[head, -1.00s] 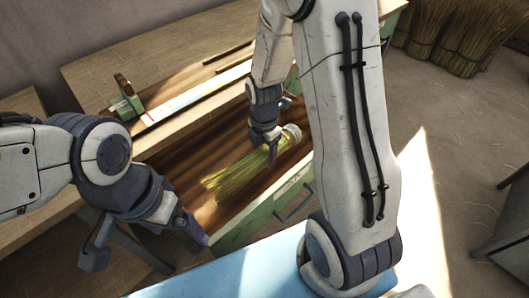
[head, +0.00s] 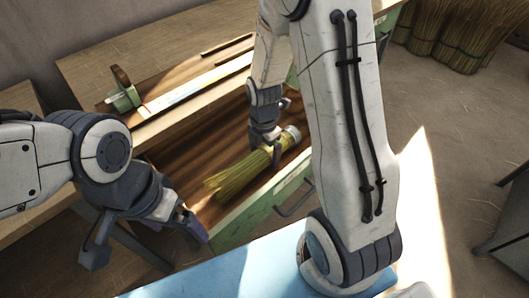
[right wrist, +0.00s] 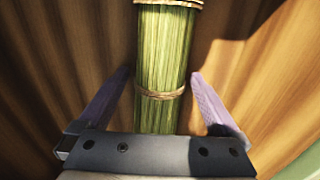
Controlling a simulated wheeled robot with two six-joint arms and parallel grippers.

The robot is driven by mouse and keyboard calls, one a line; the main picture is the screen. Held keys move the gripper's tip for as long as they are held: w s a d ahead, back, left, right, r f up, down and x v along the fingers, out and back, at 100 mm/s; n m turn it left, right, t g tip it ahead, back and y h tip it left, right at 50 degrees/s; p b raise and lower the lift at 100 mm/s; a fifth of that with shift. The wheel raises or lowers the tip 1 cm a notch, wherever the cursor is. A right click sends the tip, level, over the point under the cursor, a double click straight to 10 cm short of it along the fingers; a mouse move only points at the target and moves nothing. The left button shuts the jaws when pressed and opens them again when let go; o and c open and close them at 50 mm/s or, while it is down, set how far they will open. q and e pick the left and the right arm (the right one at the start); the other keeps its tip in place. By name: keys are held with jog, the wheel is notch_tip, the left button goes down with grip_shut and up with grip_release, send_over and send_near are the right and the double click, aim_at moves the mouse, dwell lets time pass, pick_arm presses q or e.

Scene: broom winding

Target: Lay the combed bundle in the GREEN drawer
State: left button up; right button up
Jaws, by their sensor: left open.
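The combed bundle (head: 240,166) is yellow-green straw, tied with a cord, with a pale capped end at upper right. It lies in the green drawer (head: 262,207), over the brown wooden bottom, its loose ends toward lower left. My right gripper (head: 264,140) reaches down over the bundle near its capped end. In the right wrist view the bundle (right wrist: 161,60) runs between the two purple fingers, with narrow gaps on both sides, so the gripper looks open around it. My left gripper (head: 146,244) is open and empty, left of the drawer's near corner.
The drawer front has a handle (head: 294,198) and a pale label. A wooden bench (head: 165,60) behind carries a small green block-like tool (head: 122,97). A blue surface (head: 235,272) is at the front. Straw bundles (head: 455,35) stand at upper right. My right arm hides part of the drawer.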

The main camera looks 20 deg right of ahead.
notch_tip(320, 180, up, 10)
jog(key=p, duration=0.3)
jog(key=shift+r, duration=0.25)
jog(key=shift+f, duration=0.15)
notch_tip(320, 180, down, 10)
jog(key=b, duration=0.3)
notch_tip(320, 180, up, 4)
jog(key=p, duration=0.3)
jog(key=shift+r+p, duration=0.55)
jog(key=shift+p, duration=0.2)
